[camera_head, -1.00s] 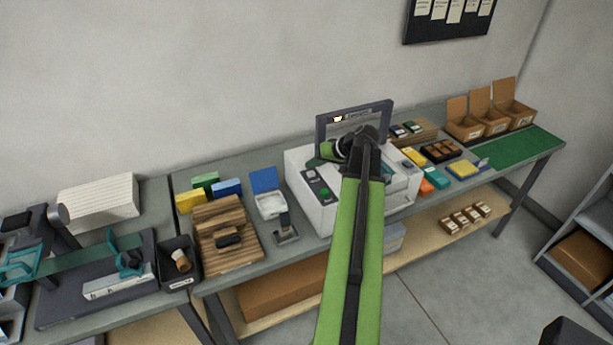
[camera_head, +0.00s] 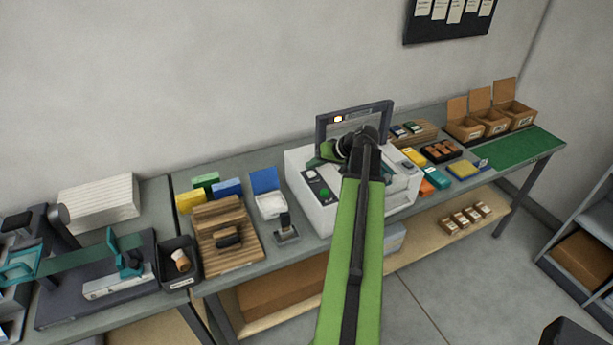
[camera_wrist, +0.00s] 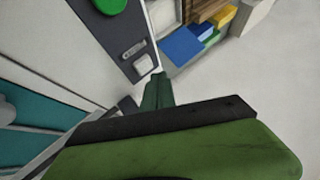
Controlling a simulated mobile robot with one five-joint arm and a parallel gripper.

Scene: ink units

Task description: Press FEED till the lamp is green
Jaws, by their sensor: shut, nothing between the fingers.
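The white machine (camera_head: 318,212) stands on the bench with its dark lid frame (camera_head: 356,119) raised. A small lit lamp (camera_head: 338,119) on the lid frame looks amber-white, not green. The dark control panel (camera_head: 317,184) carries a pale button (camera_head: 311,173) and a green button (camera_head: 325,191); their lettering is too small to read. My gripper (camera_head: 317,158) is shut and empty, close above the back end of the panel. In the wrist view its dark green fingertips (camera_wrist: 157,88) are beside the panel (camera_wrist: 132,62), near the pale button (camera_wrist: 144,62). I cannot tell whether they touch it.
A blue-lidded ink pad (camera_head: 270,205) and a stamp (camera_head: 286,230) sit left of the machine, beside a wooden rack (camera_head: 240,255). Coloured ink boxes (camera_head: 413,157) and open cartons (camera_head: 466,127) stand to the right. The green mat (camera_head: 522,148) is clear.

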